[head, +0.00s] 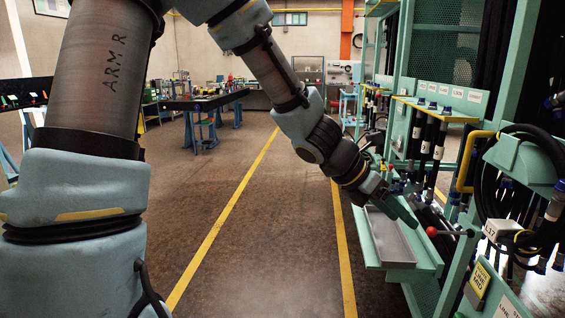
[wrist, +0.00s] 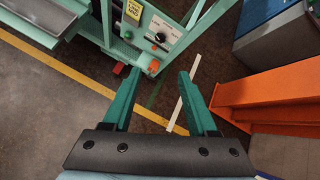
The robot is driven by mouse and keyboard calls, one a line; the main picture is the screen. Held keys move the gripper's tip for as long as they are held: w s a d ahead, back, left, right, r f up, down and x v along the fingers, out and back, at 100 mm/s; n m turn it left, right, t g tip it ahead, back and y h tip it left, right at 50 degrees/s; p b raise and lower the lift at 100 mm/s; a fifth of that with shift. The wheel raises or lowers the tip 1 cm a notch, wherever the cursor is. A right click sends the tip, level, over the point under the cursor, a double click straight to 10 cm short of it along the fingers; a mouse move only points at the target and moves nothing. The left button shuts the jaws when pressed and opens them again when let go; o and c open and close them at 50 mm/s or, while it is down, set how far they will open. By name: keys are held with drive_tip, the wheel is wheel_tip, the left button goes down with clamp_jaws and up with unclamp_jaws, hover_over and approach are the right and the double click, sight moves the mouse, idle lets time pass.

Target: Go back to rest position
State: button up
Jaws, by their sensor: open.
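My gripper (wrist: 156,98) shows in the wrist view with its two green fingers spread apart and nothing between them. In the head view my gripper (head: 403,212) is at the end of my arm, on the right, above or beside a grey tray on a green shelf. The gap between its fingers is hard to make out there. My arm reaches from the upper left down to the right.
The green hose rack (head: 481,170) stands on the right with hanging black hoses and a red-knobbed lever (head: 432,231). The grey tray (head: 390,240) juts out below my gripper. An orange post (wrist: 262,100) is at right in the wrist view. The floor (head: 270,255) is clear.

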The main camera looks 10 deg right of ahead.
drive_tip(key=w+a+f+m+t+y, duration=0.1)
drive_tip(key=w+a+f+m+y, duration=0.2)
drive_tip(key=a, duration=0.5)
drive_tip(key=w+a+f+m+t, duration=0.1)
drive_tip(key=w+a+m, duration=0.2)
drive_tip(key=a+m, duration=0.3)
drive_tip(key=w+a+f+m+t+y, duration=0.1)
drive_tip(key=w+a+m+y, duration=0.15)
drive_tip(key=a, duration=0.65)
drive_tip(key=a+m+y, duration=0.3)
drive_tip(key=a+m, duration=0.6)
drive_tip(key=a, duration=0.9)
drive_tip(key=shift+a+t, duration=0.25)
drive_tip(key=shift+t, duration=0.15)
drive_tip(key=shift+f+y, duration=0.1)
drive_tip(key=shift+y, duration=0.15)
